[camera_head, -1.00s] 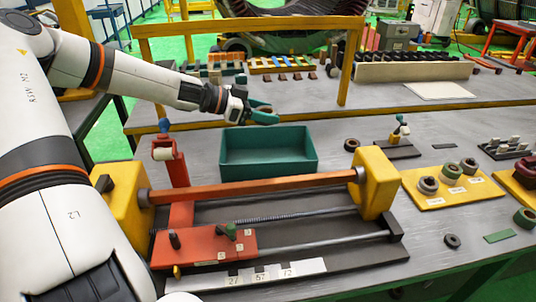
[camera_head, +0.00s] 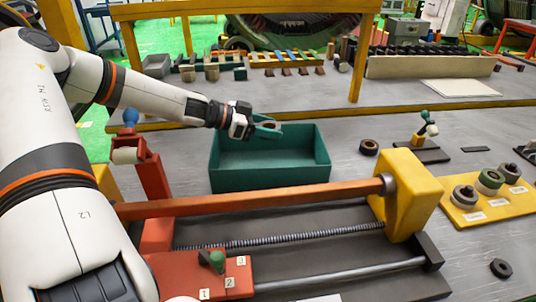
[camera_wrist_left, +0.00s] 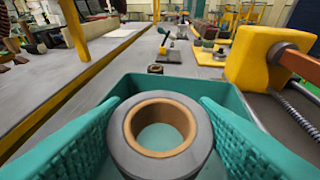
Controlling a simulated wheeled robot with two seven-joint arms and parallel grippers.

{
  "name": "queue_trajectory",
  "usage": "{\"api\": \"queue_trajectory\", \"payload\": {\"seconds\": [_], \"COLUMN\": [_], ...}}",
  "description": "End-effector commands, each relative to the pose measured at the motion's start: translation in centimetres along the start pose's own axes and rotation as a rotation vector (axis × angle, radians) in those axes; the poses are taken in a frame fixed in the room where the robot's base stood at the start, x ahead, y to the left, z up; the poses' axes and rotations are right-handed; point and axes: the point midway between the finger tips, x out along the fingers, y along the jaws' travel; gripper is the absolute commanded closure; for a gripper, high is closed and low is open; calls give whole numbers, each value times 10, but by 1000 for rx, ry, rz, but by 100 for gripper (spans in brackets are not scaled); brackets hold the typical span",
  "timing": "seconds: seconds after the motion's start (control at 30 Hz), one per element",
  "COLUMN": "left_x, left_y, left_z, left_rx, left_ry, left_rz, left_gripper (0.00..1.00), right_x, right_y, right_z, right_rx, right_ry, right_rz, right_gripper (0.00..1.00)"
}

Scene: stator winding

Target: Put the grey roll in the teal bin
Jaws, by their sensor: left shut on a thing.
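The grey roll (camera_wrist_left: 128,148) has a brown inner core and fills the lower middle of the left wrist view. My left gripper (camera_head: 268,130) is shut on it, with a teal finger pad on each side of the roll. In the head view the roll (camera_head: 270,124) shows only as a small dark ring between the fingers. The teal bin (camera_head: 268,178) stands open behind the winding machine. The gripper and roll are at its back rim in the head view, and the bin's walls surround the roll in the wrist view. The bin's visible inside looks empty.
The winding machine, with its orange bar (camera_head: 250,197) and yellow end block (camera_head: 411,188), stands in front of the bin. A dark ring (camera_head: 369,147) lies right of the bin. A yellow board (camera_head: 470,212) holds several rolls.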

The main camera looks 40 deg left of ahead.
Motion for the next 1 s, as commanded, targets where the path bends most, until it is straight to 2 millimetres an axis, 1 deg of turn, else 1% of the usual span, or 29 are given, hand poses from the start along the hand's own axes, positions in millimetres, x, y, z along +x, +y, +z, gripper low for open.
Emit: {"api": "queue_trajectory", "payload": {"seconds": [0.03, 0.17, 0.27, 0.33, 0.43, 0.53, 0.77, 1.0], "left_x": [4, 8, 13, 17, 22, 24, 24, 27], "left_y": [0, 0, 0, 0, 0, 0, 0, 0], "left_z": [-10, -20, -32, -44, -55, -57, -57, -64], "left_rx": [-4, 0, -3, -3, -1, 1, 2, 1], "left_ry": [0, 1, 1, 2, 2, 0, 0, -1], "left_rz": [0, 1, 1, 1, 2, 2, 2, 2], "left_gripper": [70, 70, 70, 70, 70, 70, 70, 70], "right_x": [2, 4, 7, 10, 13, 13, 13, 20], "right_y": [0, 0, 0, 0, 0, 0, 1, 1], "right_z": [-1, -2, -2, -3, -3, -3, -3, -3], "right_rx": [0, 0, 0, 0, 0, 0, 0, 0], "right_ry": [1, 2, 3, 3, 3, 3, 2, 2], "right_rz": [0, 0, 0, 0, 0, 0, 1, 1], "right_gripper": [100, 100, 100, 100, 100, 100, 100, 100]}}
